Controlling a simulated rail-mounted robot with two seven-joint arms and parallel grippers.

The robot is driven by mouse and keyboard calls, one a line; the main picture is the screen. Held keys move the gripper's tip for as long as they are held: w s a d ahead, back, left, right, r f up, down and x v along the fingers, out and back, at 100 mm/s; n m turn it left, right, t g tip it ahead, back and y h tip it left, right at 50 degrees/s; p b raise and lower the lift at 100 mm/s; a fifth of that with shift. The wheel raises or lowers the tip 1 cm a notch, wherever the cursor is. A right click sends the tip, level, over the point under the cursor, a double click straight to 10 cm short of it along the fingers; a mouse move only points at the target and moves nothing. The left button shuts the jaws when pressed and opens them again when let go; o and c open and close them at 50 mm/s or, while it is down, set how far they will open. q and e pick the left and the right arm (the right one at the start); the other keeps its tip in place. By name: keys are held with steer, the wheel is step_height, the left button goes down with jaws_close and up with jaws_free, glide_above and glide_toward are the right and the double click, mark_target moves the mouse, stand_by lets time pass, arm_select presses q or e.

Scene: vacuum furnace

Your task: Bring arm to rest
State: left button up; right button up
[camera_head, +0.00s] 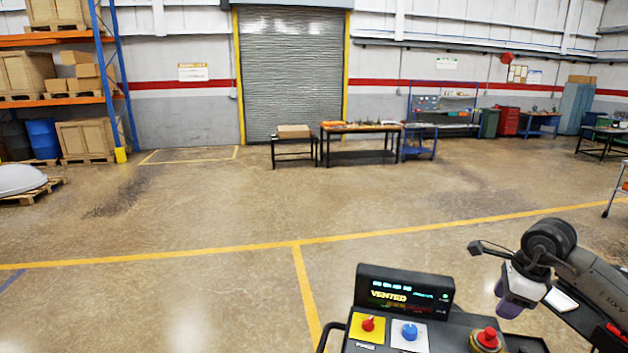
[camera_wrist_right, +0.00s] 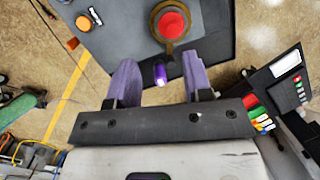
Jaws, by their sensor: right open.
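My right arm (camera_head: 600,280) comes in from the right edge of the head view. Its right gripper (camera_head: 508,300) has purple fingers and hangs over the right end of a dark control console, near a red mushroom button (camera_head: 488,338). In the right wrist view the gripper (camera_wrist_right: 160,80) is open, its two purple fingers apart. A small, lit purple piece (camera_wrist_right: 160,73) shows between them; I cannot tell what it is. The red button (camera_wrist_right: 172,24) lies beyond the fingertips and is not gripped. My left gripper is not in view.
The console has a display (camera_head: 403,292) reading "VENTED", a red knob (camera_head: 367,323) and a blue knob (camera_head: 410,331). Beyond is open floor with yellow lines (camera_head: 200,254). Tables (camera_head: 360,130) stand by the shutter, and shelving (camera_head: 65,100) stands at the left.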

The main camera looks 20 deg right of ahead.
steer(key=w+a+r+m+t+y, duration=0.3)
steer(key=w+a+r+t+y, duration=0.5)
steer(key=w+r+t, duration=0.4)
steer(key=s+a+r+m+t+h, duration=0.1)
steer(key=s+r+m+t+h, duration=0.25)
steer(key=r+m+t, duration=0.4)
steer(key=s+a+r+m+t+h, duration=0.2)
steer(key=r+m+t+h, duration=0.3)
steer(key=r+m, duration=0.45)
steer(key=s+a+f+m+g+h, duration=0.2)
steer(key=a+f+m+g, duration=0.4)
steer(key=f, duration=0.6)
steer(key=s+a+f+m+g+h, duration=0.15)
steer(key=f+m+g, duration=0.25)
steer(key=f+m, duration=0.55)
steer(key=s+a+f+m+g+h, duration=0.15)
steer(key=a+f+m+g, duration=0.3)
steer(key=f, duration=0.95)
steer(key=s+a+f+m+g+y, duration=0.1)
steer(key=s+a+f+g+y, duration=0.35)
steer(key=s+f, duration=0.85)
steer(key=s+a+f+m+g+y, duration=0.1)
steer(key=s+a+f+g, duration=0.55)
steer(key=s+f, duration=0.65)
step_height(320, 180, up, 17)
steer(key=t+p, duration=0.2)
steer(key=p, duration=1.5)
steer(key=shift+a+r, duration=0.2)
steer(key=shift+a, duration=0.25)
